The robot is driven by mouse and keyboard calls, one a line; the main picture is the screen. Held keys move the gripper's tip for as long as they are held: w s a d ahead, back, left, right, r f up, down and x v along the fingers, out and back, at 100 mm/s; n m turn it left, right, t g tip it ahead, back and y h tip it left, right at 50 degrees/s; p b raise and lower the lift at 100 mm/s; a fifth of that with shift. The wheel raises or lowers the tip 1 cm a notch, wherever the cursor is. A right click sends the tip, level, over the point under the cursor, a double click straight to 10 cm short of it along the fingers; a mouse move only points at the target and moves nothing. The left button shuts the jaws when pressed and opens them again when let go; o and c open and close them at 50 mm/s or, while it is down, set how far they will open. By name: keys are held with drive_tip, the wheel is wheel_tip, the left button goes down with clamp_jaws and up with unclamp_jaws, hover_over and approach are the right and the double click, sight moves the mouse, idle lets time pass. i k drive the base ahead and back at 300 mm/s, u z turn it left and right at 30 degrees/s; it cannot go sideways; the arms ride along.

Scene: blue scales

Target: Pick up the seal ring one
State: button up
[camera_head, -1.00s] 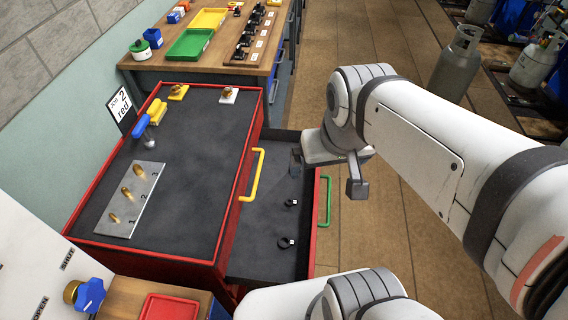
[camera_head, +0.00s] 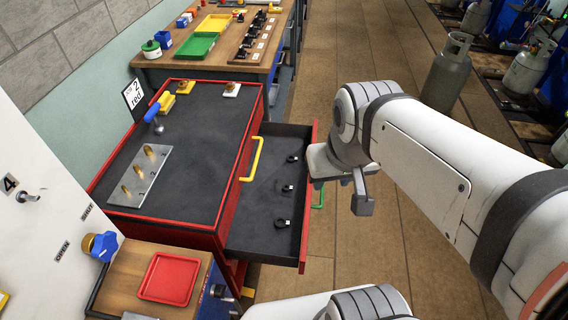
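Three small dark seal rings lie apart in the open drawer (camera_head: 262,205) of the red cabinet: a far ring (camera_head: 292,159), a middle ring (camera_head: 287,188) and a near ring (camera_head: 282,223). No marking that I can read tells which is ring one. My gripper (camera_head: 341,194) is to the right of the rings, over the drawer's right front edge and green handle. Its fingers look spread apart with nothing between them. One finger is partly lost against the drawer edge.
The red cabinet's dark top (camera_head: 200,130) carries a metal plate (camera_head: 141,177) with brass fittings. A yellow handle (camera_head: 251,159) stands out at the cabinet's side. A red tray (camera_head: 168,279) is at the near left. Gas cylinders (camera_head: 447,73) stand far right. The wooden floor right of the drawer is clear.

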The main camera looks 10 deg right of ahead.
sight(289, 187)
drive_tip(key=z, duration=2.3)
drive_tip(key=i, duration=1.7)
drive_tip(key=z, duration=5.8)
drive_tip(key=i, duration=0.1)
drive_tip(key=z, duration=3.15)
drive_tip(key=i, duration=1)
